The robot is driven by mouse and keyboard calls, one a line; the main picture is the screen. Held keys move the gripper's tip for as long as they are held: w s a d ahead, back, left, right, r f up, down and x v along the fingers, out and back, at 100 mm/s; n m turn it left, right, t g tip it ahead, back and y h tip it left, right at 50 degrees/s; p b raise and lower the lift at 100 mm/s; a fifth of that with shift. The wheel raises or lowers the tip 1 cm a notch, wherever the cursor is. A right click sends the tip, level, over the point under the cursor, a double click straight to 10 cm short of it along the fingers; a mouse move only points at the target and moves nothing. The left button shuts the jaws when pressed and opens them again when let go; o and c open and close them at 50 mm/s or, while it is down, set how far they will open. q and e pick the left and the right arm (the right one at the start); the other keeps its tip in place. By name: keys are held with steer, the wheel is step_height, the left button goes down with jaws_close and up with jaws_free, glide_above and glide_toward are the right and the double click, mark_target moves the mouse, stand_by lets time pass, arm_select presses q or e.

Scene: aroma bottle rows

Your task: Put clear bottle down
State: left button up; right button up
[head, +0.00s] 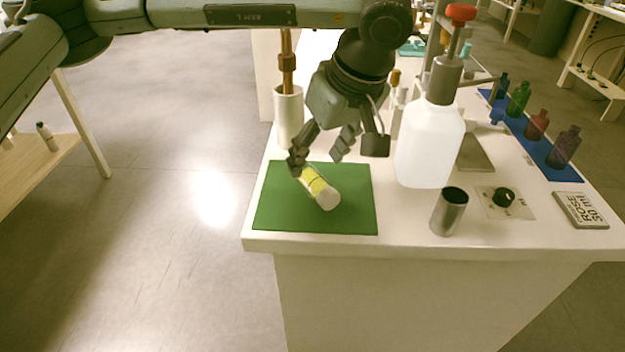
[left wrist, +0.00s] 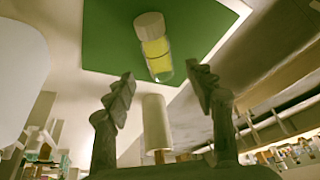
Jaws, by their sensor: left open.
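The clear bottle (head: 314,182) holds yellow liquid and has a pale cap. It is tipped over on the green mat (head: 272,212), its cap pointing toward the front right in the head view. In the left wrist view the bottle (left wrist: 157,56) shows ahead of the fingers over the green mat (left wrist: 105,45). My left gripper (head: 322,152) is open, just behind the bottle's far end, with the fingers spread. The left wrist view shows the open fingers (left wrist: 162,82) with nothing clamped between them. My right gripper is not in view.
A white cylinder (head: 289,120) with a brown rod stands behind the mat. A large white pump bottle (head: 428,145), a metal cup (head: 449,212) and a black knob (head: 503,197) stand to the right. Dark coloured bottles line a blue mat (head: 560,172). The mat's front is clear.

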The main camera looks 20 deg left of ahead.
mark_target(313, 173)
arm_select(q)
steer(key=x, duration=0.5)
steer(key=shift+d+f+p, duration=0.1)
steer(key=shift+d+p, duration=0.05)
steer(key=shift+p, duration=0.15)
steer(key=shift+s, duration=0.1)
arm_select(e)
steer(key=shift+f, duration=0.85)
arm_select(q)
steer(key=shift+c, duration=0.6)
jaws_close()
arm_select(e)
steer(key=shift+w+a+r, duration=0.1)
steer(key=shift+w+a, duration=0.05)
